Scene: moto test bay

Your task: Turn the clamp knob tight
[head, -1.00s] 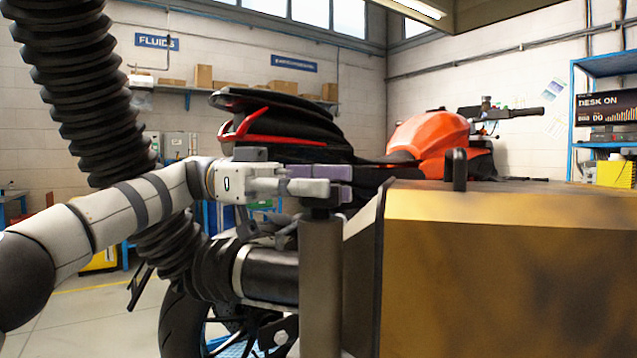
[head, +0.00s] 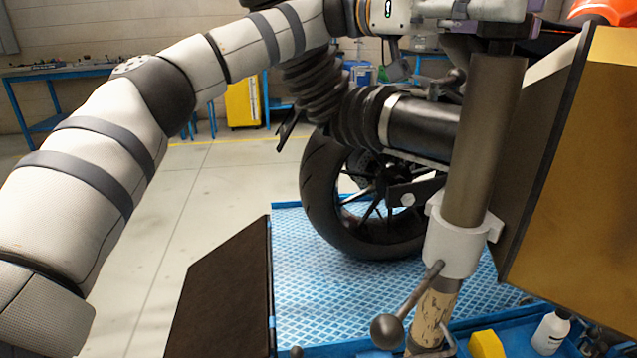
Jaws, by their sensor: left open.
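A grey clamp collar (head: 460,245) is fitted around an upright metal post (head: 485,140). A lever with a dark ball end (head: 388,330) slants down and left from the collar; I take it to be the clamp knob. My left gripper (head: 490,12) is open at the top edge of the head view, by the top of the post and well above the ball. Its upper part is cut off by the frame. I cannot tell whether its fingers touch the post top. My right gripper is not in view.
A dark hose with a metal pipe end (head: 420,125) runs behind the post. A motorcycle wheel (head: 350,195) stands on a blue ridged platform (head: 300,270). A gold panel (head: 575,190) blocks the right. A white bottle (head: 551,332) and a yellow block (head: 486,344) lie low right.

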